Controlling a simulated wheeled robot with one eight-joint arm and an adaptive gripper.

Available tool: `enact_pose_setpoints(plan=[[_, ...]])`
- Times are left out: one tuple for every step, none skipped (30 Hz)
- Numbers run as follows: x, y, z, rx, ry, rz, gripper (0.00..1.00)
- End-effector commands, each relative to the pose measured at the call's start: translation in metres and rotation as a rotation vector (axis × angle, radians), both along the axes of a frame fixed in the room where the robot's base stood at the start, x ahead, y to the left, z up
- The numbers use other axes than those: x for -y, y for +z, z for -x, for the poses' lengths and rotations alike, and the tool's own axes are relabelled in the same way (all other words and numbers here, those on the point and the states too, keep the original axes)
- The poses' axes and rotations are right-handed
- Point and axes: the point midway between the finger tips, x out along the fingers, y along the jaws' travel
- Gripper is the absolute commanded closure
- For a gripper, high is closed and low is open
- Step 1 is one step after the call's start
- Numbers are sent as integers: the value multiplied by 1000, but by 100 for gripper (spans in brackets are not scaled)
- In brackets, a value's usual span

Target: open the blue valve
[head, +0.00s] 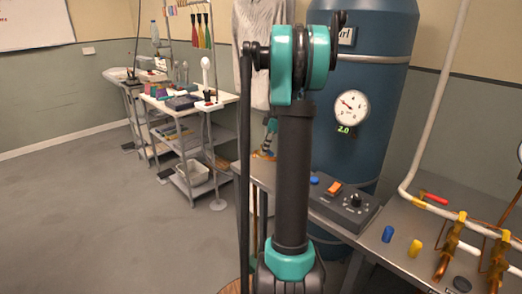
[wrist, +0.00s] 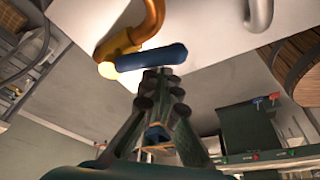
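In the wrist view, a blue lever handle (wrist: 152,57) lies across the upper middle. Its left end sits by a brass valve body (wrist: 115,47) on a curved copper pipe. My gripper (wrist: 161,74) points at the handle from below. Its fingertips are close together and look shut, with nothing seen between them. They overlap or nearly meet the handle's lower edge; I cannot tell whether they touch. In the head view my arm fills the middle and my gripper is not seen. I cannot make out the blue handle on the bench pipes there.
In the head view, a steel bench (head: 395,262) at the right carries brass valves, a red lever (head: 433,198), a blue peg (head: 388,233) and a yellow peg (head: 414,246). A control box (head: 343,208) stands before the blue tank (head: 362,90). Left floor is clear before a cart (head: 185,150).

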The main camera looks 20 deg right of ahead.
Motion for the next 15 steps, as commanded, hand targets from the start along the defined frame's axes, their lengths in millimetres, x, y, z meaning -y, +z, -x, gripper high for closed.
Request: enact_pose_setpoints(plan=[[4,0,1,0,-2,1,100],[5,0,1,0,-2,1,100],[7,0,1,0,-2,1,100],[8,0,2,0,-2,1,100],[9,0,2,0,-2,1,100],[11,0,2,0,-2,1,100],[12,0,2,0,-2,1,100],[13,0,2,0,-2,1,100],[14,0,2,0,-2,1,100],[15,0,2,-1,-2,1,100],[16,0,2,-1,-2,1,100],[17,0,2,0,-2,1,100],[18,0,2,0,-2,1,100],[19,0,2,0,-2,1,100],[20,0,2,0,-2,2,100]])
